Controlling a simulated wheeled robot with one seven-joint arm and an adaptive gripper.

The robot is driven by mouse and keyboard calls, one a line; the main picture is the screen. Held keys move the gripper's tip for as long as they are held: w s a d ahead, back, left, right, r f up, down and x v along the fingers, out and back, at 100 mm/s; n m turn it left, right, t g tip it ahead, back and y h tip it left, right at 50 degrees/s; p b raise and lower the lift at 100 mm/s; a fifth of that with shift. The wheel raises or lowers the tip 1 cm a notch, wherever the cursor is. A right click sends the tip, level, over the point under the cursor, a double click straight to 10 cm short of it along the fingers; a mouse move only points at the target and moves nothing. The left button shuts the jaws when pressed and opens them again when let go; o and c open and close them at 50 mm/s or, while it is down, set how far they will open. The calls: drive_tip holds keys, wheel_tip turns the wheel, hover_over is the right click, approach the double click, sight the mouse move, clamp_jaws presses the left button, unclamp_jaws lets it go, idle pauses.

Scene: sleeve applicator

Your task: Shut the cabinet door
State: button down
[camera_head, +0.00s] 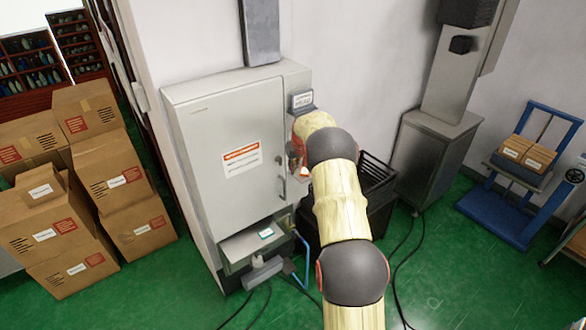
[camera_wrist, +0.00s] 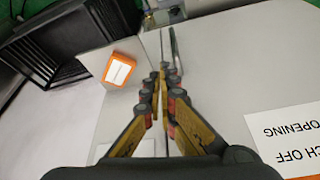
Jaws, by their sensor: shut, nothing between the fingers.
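The grey cabinet door (camera_head: 215,180) faces me in the head view, with an orange-and-white label (camera_head: 242,158) and a handle (camera_head: 282,177) near its right edge. It looks flush or nearly flush with the cabinet (camera_head: 298,85); I cannot tell whether it is fully shut. In the wrist view the door (camera_wrist: 235,65) fills the right side, with its handle (camera_wrist: 174,48) beyond my fingertips. My gripper (camera_wrist: 163,75) is shut and empty, pointing along the seam at the door's edge. Whether the fingertips touch the door is unclear. In the head view the gripper is partly hidden by my arm.
Black crates (camera_head: 378,175) stand right of the cabinet. Cardboard boxes (camera_head: 120,185) are stacked at the left. A blue cart (camera_head: 500,215) stands at the right. Cables (camera_head: 405,265) lie on the green floor. An open-fronted lower bay (camera_head: 255,240) sits under the door.

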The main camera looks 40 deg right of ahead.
drive_tip(key=d+b+v, duration=0.1)
drive_tip(key=v, duration=0.7)
drive_tip(key=shift+r, duration=0.5)
drive_tip(key=shift+w+a, duration=0.15)
drive_tip(key=s+a+f+m+g, duration=0.1)
drive_tip(key=s+a+f, duration=0.2)
drive_tip(key=s+f, duration=0.15)
drive_tip(key=s+a+r+n+t+b, duration=0.1)
drive_tip(key=s+a+b, duration=0.8)
drive_tip(key=s+a, duration=0.9)
drive_tip(key=s+a+r+n+t+y+b, duration=0.1)
drive_tip(key=s+a+n+b, duration=0.2)
drive_tip(key=s+a+b, duration=0.6)
drive_tip(key=s+a, duration=0.4)
drive_tip(key=a, duration=0.3)
drive_tip(key=s+a, duration=0.5)
drive_tip(key=a, duration=0.3)
drive_tip(key=shift+n+b, duration=0.3)
drive_tip(key=shift+b, duration=0.05)
